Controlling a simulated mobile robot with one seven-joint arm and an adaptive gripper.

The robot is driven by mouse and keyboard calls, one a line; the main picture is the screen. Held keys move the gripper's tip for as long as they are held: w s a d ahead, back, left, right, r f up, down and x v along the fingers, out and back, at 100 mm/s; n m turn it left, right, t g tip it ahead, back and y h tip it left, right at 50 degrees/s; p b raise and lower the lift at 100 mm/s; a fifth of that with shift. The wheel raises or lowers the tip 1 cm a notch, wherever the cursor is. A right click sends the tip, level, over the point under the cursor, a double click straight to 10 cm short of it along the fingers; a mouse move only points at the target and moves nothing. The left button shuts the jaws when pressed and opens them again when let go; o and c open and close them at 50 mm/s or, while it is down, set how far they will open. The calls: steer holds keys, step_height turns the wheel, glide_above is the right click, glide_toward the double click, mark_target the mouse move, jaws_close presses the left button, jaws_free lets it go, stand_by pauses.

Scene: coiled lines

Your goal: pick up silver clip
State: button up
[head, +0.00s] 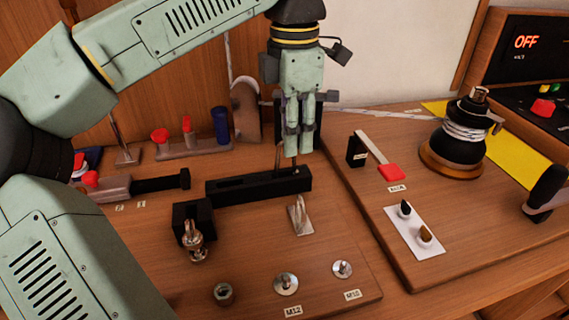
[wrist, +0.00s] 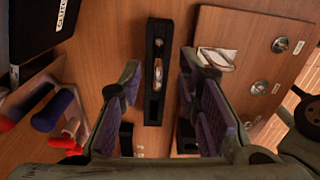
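A silver clip-like piece (head: 299,215) stands on a small pale card on the wooden board, in front of the long black slotted block (head: 232,191). In the wrist view the silver piece (wrist: 216,59) lies right of the block (wrist: 153,112), outside my right finger. A second small shiny metal piece (wrist: 158,72) sits in the block's slot; a thin upright piece (head: 278,158) shows there in the head view. I cannot tell which one the task means. My gripper (head: 298,150) is open and empty, pointing down above the block's right part. Its fingers (wrist: 157,80) straddle the block in the wrist view.
A black holder with a brass fitting (head: 195,240) stands front left. Round metal pegs (head: 286,284) are at the front. A red-tipped lever (head: 391,172) and a black spool (head: 460,138) are on the right board. Red and blue handles (head: 220,124) stand behind left.

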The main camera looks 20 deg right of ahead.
step_height(320, 180, down, 4)
steer(key=shift+f, duration=0.1)
steer(key=shift+w, duration=0.1)
steer(key=shift+c, duration=0.5)
jaws_close()
